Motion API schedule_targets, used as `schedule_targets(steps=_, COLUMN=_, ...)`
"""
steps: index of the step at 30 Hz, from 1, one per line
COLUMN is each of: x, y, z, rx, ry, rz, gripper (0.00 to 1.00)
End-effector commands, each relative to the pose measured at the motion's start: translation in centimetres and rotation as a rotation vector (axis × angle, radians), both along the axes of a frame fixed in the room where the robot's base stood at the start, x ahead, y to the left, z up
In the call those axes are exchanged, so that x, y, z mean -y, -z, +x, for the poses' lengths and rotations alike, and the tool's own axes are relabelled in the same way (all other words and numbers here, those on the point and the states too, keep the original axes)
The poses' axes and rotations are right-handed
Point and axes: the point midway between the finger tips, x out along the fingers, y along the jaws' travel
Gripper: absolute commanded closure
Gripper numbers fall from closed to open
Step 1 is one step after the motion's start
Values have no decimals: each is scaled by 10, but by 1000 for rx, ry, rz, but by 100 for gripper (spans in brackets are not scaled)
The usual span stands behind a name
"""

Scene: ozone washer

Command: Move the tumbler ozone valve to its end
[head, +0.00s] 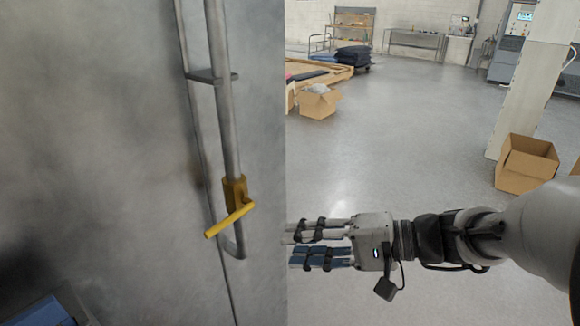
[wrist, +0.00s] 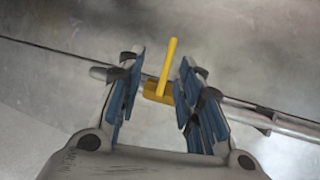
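The yellow valve (head: 235,191) sits low on a grey vertical pipe on the left. Its yellow lever handle (head: 230,220) slants down to the left, across the pipe. My gripper (head: 290,244) is to the right of the valve and apart from it, with its fingers pointing left toward the wall. In the wrist view my gripper (wrist: 158,95) has its two blue-padded fingers spread apart. The yellow lever (wrist: 169,66) and the valve body (wrist: 158,93) show in the gap between them. Nothing is held.
The pipe (head: 222,110) runs along a grey metal wall (head: 110,130), fixed by a bracket (head: 211,76). An open cardboard box (head: 526,163) stands on the floor at right, another (head: 318,103) farther back. The grey floor (head: 400,120) between them is clear.

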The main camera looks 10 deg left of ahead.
Motion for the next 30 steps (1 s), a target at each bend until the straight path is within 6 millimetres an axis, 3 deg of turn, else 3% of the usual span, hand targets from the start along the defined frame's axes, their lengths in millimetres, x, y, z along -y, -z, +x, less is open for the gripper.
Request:
schedule_targets(steps=4, x=-2, y=-3, z=24, rx=8, ry=40, rz=91, gripper=67)
schedule_targets(steps=11, x=-22, y=-1, z=30, rx=12, ry=46, rz=111, gripper=67)
schedule_targets(steps=30, x=-151, y=24, z=39, rx=11, ry=46, rz=108, gripper=67)
